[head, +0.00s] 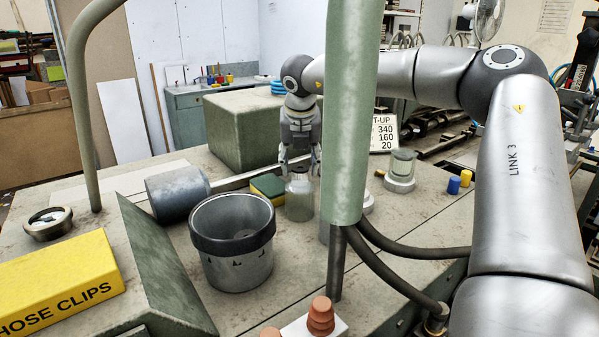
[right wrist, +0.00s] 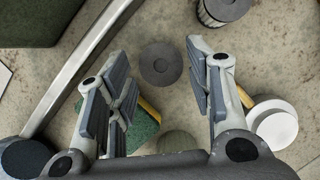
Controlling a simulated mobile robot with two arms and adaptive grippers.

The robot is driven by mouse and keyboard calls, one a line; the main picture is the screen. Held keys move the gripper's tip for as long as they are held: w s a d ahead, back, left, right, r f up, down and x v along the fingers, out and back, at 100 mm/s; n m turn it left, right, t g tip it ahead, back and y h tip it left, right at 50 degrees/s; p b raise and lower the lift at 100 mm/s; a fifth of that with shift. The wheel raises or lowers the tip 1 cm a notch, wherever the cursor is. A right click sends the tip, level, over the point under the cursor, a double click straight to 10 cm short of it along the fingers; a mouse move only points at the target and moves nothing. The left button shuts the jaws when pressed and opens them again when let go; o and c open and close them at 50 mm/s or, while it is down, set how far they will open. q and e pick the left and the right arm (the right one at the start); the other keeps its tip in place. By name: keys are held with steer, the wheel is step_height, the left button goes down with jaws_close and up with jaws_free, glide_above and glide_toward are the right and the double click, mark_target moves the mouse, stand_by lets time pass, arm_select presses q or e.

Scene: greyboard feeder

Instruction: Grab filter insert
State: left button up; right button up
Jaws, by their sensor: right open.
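My right gripper (head: 300,167) is open, pointing down over the bench just behind a pale cylindrical jar-like thing (head: 299,200). In the right wrist view its two fingers (right wrist: 158,62) stand wide apart with nothing held. A dark grey disc with a small centre hole (right wrist: 161,63) lies below, between the fingertips. A ribbed cylinder with dark ends (right wrist: 212,14) is at the top edge. I cannot tell for certain which of these is the filter insert. The green pole hides part of the bench in the head view. My left gripper is not seen.
A green pole (head: 350,110) stands in front. A grey bucket (head: 232,255) stands nearer. A white round piece (right wrist: 272,123) is beside the right finger.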

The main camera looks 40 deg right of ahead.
mark_target(300, 168)
steer(key=p+x, duration=0.1)
steer(key=x, duration=0.2)
steer(key=shift+w+d+f, duration=0.1)
steer(key=shift+d, duration=0.1)
steer(key=shift+a, duration=0.15)
steer(key=shift+c, duration=1)
steer(key=c, duration=0.5)
